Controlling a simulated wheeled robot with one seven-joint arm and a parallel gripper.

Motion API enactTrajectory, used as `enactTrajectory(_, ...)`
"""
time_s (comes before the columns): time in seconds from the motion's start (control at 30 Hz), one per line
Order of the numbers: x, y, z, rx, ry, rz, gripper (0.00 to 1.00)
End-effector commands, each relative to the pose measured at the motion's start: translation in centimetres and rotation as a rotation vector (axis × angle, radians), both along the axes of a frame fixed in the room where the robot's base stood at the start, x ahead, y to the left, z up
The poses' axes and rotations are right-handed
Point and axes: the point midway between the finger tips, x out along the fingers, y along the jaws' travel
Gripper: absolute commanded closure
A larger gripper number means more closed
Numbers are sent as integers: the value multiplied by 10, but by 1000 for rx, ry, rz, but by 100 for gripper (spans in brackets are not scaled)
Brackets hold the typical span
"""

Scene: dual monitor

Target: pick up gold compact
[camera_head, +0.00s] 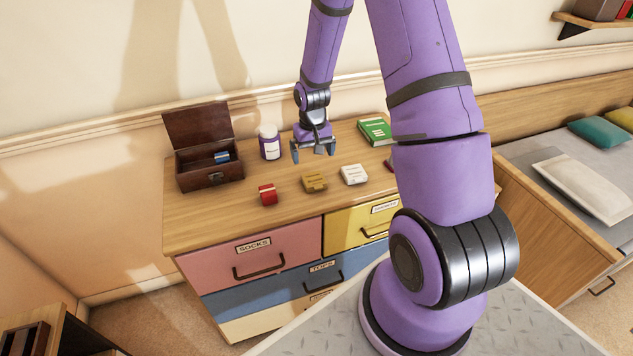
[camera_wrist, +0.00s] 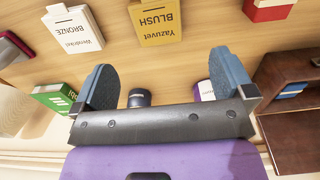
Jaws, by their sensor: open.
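The gold compact (camera_head: 314,181) lies on the wooden dresser top near its front edge. In the wrist view it is a gold box (camera_wrist: 156,22) labelled "Yazuvet BLUSH", at the top middle, beyond the fingertips. My gripper (camera_head: 314,147) is above the dresser, behind the gold compact in the head view. Its two blue-grey fingers (camera_wrist: 160,70) are apart, with nothing between them.
A white box (camera_head: 353,174) labelled "BRONZE" stands right of the compact, and a red box (camera_head: 267,194) left. A purple jar (camera_head: 269,142), an open wooden chest (camera_head: 209,166) and a green book (camera_head: 375,131) stand further back. Bare dresser top surrounds the compact.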

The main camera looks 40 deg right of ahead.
Motion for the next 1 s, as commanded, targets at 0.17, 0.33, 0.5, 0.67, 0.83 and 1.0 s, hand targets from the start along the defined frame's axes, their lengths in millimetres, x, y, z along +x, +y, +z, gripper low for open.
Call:
enactTrajectory(0.17, -1, 0, -27, 1, 3, 1, 0)
enactTrajectory(0.33, 0, 0, -43, 0, 1, 0, 0)
enactTrajectory(0.5, 0, -1, -51, 1, 2, 0, 0)
enactTrajectory(0.67, 1, -4, -71, 1, 3, 0, 0)
enactTrajectory(0.83, 2, -5, -91, 1, 2, 0, 0)
enactTrajectory(1.0, 2, -5, -98, 0, 0, 0, 0)
